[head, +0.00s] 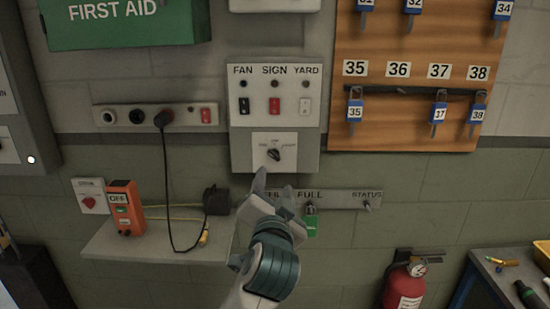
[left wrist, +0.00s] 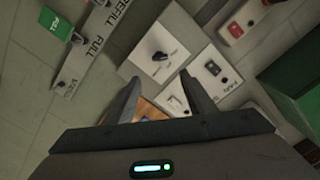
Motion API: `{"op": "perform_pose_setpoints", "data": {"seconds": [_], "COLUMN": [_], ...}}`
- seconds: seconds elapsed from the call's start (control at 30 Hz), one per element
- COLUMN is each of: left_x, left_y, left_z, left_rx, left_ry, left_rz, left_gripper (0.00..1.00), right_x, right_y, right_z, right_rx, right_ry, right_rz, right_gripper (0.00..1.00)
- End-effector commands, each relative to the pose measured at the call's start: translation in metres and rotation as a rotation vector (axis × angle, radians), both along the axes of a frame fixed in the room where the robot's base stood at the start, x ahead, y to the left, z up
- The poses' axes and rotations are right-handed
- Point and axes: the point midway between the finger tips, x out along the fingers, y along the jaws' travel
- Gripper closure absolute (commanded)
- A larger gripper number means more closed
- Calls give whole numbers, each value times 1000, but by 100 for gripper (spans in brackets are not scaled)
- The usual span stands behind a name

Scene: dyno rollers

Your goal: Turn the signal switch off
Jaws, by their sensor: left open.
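The white switch panel (head: 274,115) is on the wall at the middle of the head view. It has a black rocker under FAN (head: 244,106), a red rocker under SIGN (head: 274,106) and a pale rocker under YARD (head: 304,107). No label reading "signal" is legible. Below is a plate with a black rotary knob (head: 274,155), also in the left wrist view (left wrist: 160,57). My left gripper (head: 273,190) is open and empty, just below the knob in the head view, apart from it. Its fingers (left wrist: 160,92) frame part of the panel in the left wrist view.
A label strip (head: 340,199) with a green tag (head: 311,222) is right of my gripper. A shelf (head: 155,242) holds an orange box (head: 126,208) marked OFF. A power strip (head: 155,117) with a hanging cord is left; a key board (head: 410,135) is right. A fire extinguisher (head: 404,287) stands below.

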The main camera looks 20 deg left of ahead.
Motion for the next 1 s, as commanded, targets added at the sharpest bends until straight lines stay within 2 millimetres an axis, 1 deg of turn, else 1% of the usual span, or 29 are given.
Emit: {"op": "perform_pose_setpoints", "data": {"seconds": [0.03,0.13,0.2,0.33,0.6,0.8,1.0], "left_x": [9,26,38,61,104,123,129], "left_y": [3,9,12,19,31,36,38], "left_z": [2,3,3,3,2,1,0], "left_rx": [5,4,4,4,2,2,0], "left_ry": [2,1,1,1,2,1,1], "left_rz": [3,3,3,3,3,2,1], "left_gripper": [50,50,50,50,50,50,50], "right_x": [-8,-25,-31,-29,-16,-17,-18], "right_y": [-3,-10,-13,-15,-12,-8,-3], "right_z": [2,3,6,12,25,30,30], "right_rx": [-6,-17,-22,-23,-17,-13,-9], "right_ry": [17,55,68,64,41,42,45], "right_rz": [-1,-4,-5,-4,-2,0,-1], "right_gripper": [46,46,46,46,46,46,46]}}
